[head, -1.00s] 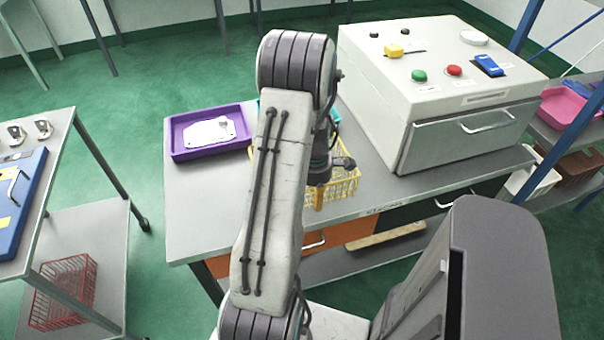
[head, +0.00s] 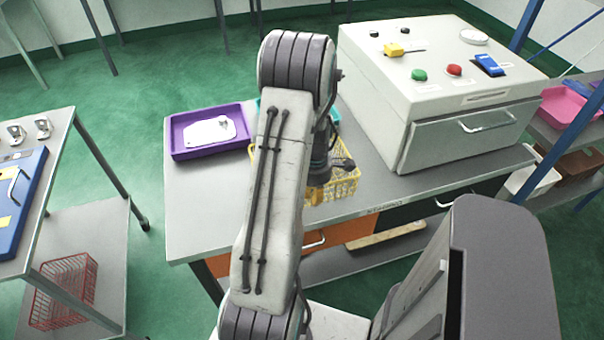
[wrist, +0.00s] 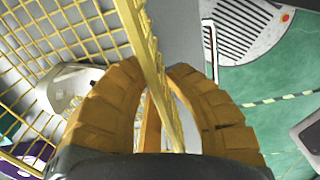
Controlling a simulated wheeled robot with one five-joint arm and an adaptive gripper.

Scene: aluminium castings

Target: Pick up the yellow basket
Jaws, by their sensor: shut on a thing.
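The yellow basket (head: 345,184) is a wire basket standing on the grey table, partly hidden behind my arm in the head view. In the wrist view its wire mesh (wrist: 60,40) fills the upper left, and its rim runs down between my fingers. My gripper (wrist: 158,85) has orange-yellow fingers that close on the basket's near wall from both sides. A pale metal part (wrist: 75,88) shows beyond the mesh in the wrist view.
A purple tray (head: 180,152) with a white plate in it stands left of the basket. A teal thing (head: 334,113) shows behind my arm. A large white box (head: 408,130) with buttons and a drawer stands close on the right. The table's front left is clear.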

